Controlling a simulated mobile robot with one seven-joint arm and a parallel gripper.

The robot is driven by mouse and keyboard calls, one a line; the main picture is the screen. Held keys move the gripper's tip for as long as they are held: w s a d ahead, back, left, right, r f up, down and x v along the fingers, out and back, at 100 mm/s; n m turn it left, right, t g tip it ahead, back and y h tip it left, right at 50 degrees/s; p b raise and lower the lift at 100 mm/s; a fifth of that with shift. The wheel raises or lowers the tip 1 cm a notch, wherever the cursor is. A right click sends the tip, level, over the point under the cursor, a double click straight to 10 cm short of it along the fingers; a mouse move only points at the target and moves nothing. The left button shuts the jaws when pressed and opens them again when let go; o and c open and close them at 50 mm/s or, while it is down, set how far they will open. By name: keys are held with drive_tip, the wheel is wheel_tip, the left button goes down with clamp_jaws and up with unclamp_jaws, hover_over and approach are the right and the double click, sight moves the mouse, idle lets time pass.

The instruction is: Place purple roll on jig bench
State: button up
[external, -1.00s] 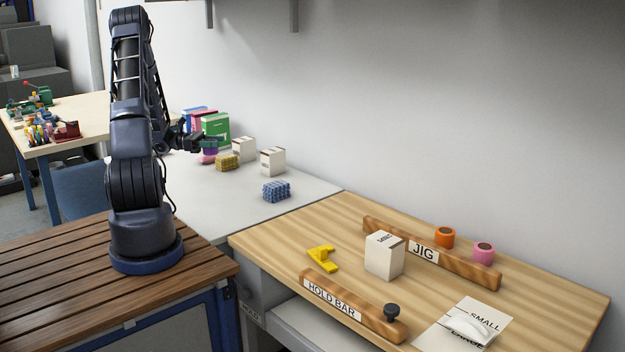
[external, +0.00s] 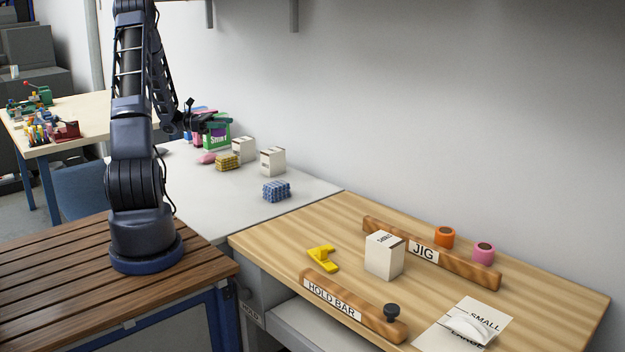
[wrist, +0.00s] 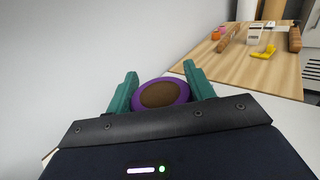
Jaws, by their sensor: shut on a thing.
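The purple roll (wrist: 136,101) is held between the two green fingers of my gripper (wrist: 160,78) in the wrist view, with its brown core facing the camera. In the external view my gripper (external: 222,125) is raised in front of the boxes at the back of the grey table; the roll is hard to make out there. The jig bench (external: 540,290) is the light wooden bench at the right. On it are the JIG rail (external: 380,232) and the HOLD BAR rail (external: 350,308). An orange roll (external: 444,238) and a pink roll (external: 484,253) stand behind the JIG rail.
A white box (external: 384,257), a yellow clamp-like piece (external: 322,259) and a SMALL/LARGE sheet (external: 470,320) are on the bench. The grey table (external: 215,205) holds a blue block (external: 277,191), a yellow block (external: 228,162), cartons (external: 272,161) and a pink lump (external: 205,158).

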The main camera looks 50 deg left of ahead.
drive_tip(key=w+d+m+g+h, duration=0.1)
drive_tip(key=w+d+m+g, duration=0.15)
drive_tip(key=w+d, duration=0.65)
drive_tip(key=w+d+m+g+h, duration=0.1)
drive_tip(key=w+d+g, duration=0.3)
drive_tip(key=d, duration=0.8)
drive_tip(key=w+d+m+g+h, duration=0.1)
drive_tip(key=w+d+m+h, duration=0.1)
drive_tip(key=w+d, duration=0.8)
drive_tip(key=s+d+m+g, duration=0.1)
drive_tip(key=d+m+g, duration=0.55)
drive_tip(key=d, duration=3.35)
drive_tip(key=shift+n+g, duration=0.5)
drive_tip(key=shift+n, duration=0.4)
drive_tip(key=f, duration=1.9)
drive_tip(key=shift+s+d+f, duration=0.15)
drive_tip(key=shift+d+f, duration=0.05)
drive_tip(key=shift+f, duration=0.1)
drive_tip(key=shift+f, duration=0.1)
drive_tip(key=o, duration=1)
